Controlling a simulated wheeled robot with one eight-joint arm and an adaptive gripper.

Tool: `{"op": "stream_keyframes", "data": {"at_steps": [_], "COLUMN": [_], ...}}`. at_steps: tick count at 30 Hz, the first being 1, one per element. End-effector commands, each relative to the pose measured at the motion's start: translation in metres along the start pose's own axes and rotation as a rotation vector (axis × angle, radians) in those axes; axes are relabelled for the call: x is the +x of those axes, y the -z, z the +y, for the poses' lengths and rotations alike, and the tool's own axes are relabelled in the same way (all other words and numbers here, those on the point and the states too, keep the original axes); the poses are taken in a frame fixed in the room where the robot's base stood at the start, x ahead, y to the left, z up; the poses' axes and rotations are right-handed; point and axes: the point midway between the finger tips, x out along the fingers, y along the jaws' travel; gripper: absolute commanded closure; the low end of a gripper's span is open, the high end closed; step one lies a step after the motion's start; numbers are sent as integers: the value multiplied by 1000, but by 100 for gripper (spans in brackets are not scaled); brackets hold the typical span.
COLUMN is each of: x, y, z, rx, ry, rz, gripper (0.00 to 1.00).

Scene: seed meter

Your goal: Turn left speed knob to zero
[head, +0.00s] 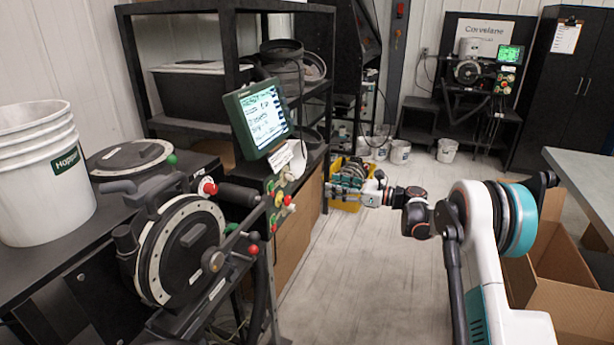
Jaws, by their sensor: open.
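The seed meter stand has a narrow control panel (280,190) below a tilted green-framed screen (264,118). Small knobs and buttons in red, green and white stick out from it. I cannot tell which one is the left speed knob; their markings and settings are too small to read. My gripper (333,189) is at the end of my arm, to the right of the panel and apart from it. It is open, its fingers point left towards the panel, and it holds nothing that I can see.
A round seed meter (181,250) with red- and green-tipped levers stands at front left, beside white buckets (45,172). A yellow bin (347,205) is behind my gripper. A cardboard box (562,285) and grey table (590,180) are at right. The middle floor is clear.

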Motion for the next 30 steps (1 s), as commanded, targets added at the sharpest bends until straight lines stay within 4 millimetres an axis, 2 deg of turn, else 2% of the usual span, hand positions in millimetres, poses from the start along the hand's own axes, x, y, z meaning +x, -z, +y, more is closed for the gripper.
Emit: {"op": "stream_keyframes", "data": {"at_steps": [4, 8, 18, 22, 30], "x": [8, 26, 93, 114, 136], "y": [2, 3, 3, 3, 1], "z": [0, 0, 1, 1, 0], "rx": [9, 8, 7, 6, 6], "ry": [-4, -4, -5, -4, -2], "rz": [-7, -6, -5, -5, -5], "gripper": [54, 54, 54, 54, 54]}}
